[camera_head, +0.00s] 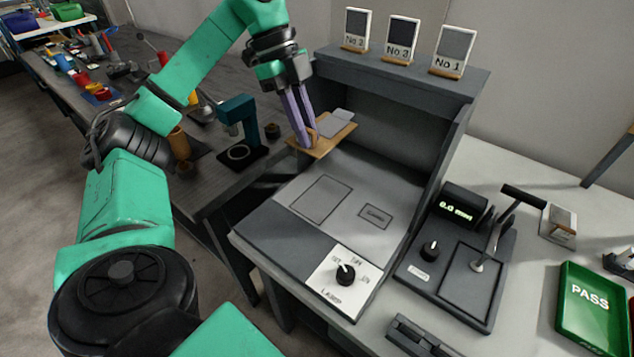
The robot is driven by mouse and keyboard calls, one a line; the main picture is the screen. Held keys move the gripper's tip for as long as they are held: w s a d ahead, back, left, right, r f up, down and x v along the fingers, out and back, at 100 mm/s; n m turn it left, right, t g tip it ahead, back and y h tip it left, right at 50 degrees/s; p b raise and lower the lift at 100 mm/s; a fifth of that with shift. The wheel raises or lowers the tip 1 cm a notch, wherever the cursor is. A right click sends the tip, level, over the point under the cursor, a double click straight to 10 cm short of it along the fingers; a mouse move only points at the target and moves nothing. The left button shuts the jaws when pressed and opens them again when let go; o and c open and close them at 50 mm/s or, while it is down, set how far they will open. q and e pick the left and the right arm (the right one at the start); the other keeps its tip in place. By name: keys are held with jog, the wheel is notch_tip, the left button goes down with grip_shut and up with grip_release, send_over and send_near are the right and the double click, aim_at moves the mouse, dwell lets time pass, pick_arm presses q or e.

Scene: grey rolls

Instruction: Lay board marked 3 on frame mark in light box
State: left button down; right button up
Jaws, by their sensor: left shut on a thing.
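My left gripper (307,142) comes in from the upper left and is shut on a tan board (322,147) with a grey panel on it. The board is held by its near left edge, at the back left side of the light box (400,130). No number is readable on it. The frame mark (320,199), a thin dark rectangle, is drawn on the grey floor of the light box, in front of the board and apart from it. My right gripper is not in view.
Three numbered cards stand on the box's top shelf, including No 1 (453,50). A lamp knob (344,274) is at the front. A gauge (463,204) and green PASS tray (590,305) are on the right.

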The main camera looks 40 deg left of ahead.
pick_arm(q)
notch_tip(320, 180, down, 19)
jog(key=b, duration=0.8)
jog(key=shift+w+r, duration=0.1)
jog(key=shift+r, duration=0.15)
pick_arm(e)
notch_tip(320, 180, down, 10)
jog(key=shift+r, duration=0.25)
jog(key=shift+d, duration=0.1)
pick_arm(q)
jog(key=c, duration=0.8)
grip_release()
jog(key=shift+c, duration=0.2)
jog(key=p+v, duration=0.5)
jog(key=v, duration=0.7)
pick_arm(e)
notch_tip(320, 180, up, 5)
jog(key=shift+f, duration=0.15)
